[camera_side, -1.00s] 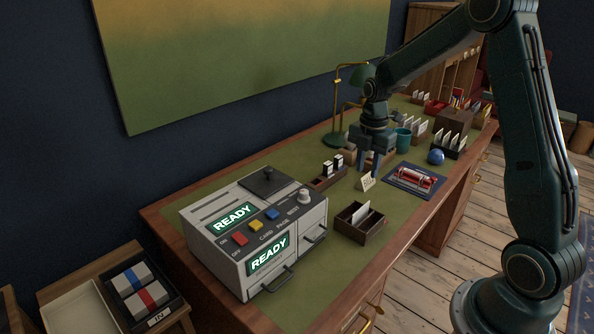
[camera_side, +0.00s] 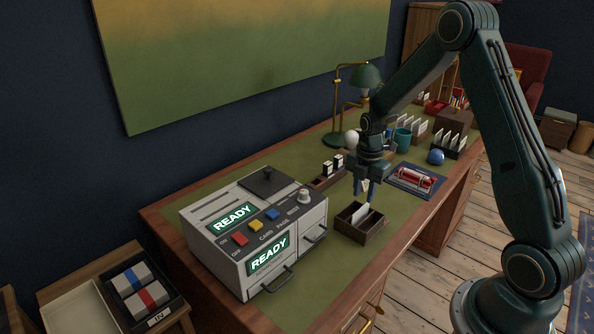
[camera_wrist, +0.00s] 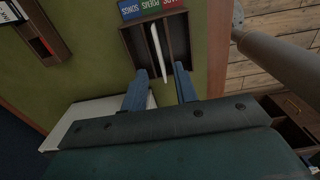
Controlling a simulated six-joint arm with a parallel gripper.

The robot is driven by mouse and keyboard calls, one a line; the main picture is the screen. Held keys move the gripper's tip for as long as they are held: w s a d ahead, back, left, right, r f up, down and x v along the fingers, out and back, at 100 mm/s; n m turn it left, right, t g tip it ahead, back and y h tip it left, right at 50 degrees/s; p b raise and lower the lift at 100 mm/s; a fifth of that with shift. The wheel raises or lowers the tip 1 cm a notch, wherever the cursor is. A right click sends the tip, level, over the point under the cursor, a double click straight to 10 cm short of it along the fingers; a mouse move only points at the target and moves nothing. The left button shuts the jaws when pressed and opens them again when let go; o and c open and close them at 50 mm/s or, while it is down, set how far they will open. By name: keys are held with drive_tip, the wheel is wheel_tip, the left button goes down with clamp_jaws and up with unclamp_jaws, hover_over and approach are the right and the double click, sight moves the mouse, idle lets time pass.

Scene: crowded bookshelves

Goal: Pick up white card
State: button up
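A white card (camera_side: 361,213) stands tilted in a small dark wooden box (camera_side: 349,231) on the desk. The wrist view shows the card (camera_wrist: 155,48) edge-on inside the divided box (camera_wrist: 131,43). My gripper (camera_side: 364,194) points down just above the box, close to the card. In the wrist view the blue fingers of my gripper (camera_wrist: 161,74) are spread apart, and the near end of the card lies between their tips. I see no finger touching the card. The gripper hides part of the desk behind the box.
A grey machine with READY panels (camera_side: 255,235) stands left of the box. A blue mat with a red object (camera_side: 414,180) lies to the right. A small holder with white blocks (camera_side: 328,178), a teal cup (camera_side: 403,138) and a blue ball (camera_side: 436,157) stand farther back.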

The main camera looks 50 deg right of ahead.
sight(360, 218)
drive_tip(key=shift+f, duration=0.3)
drive_tip(key=shift+f, duration=2.45)
clamp_jaws()
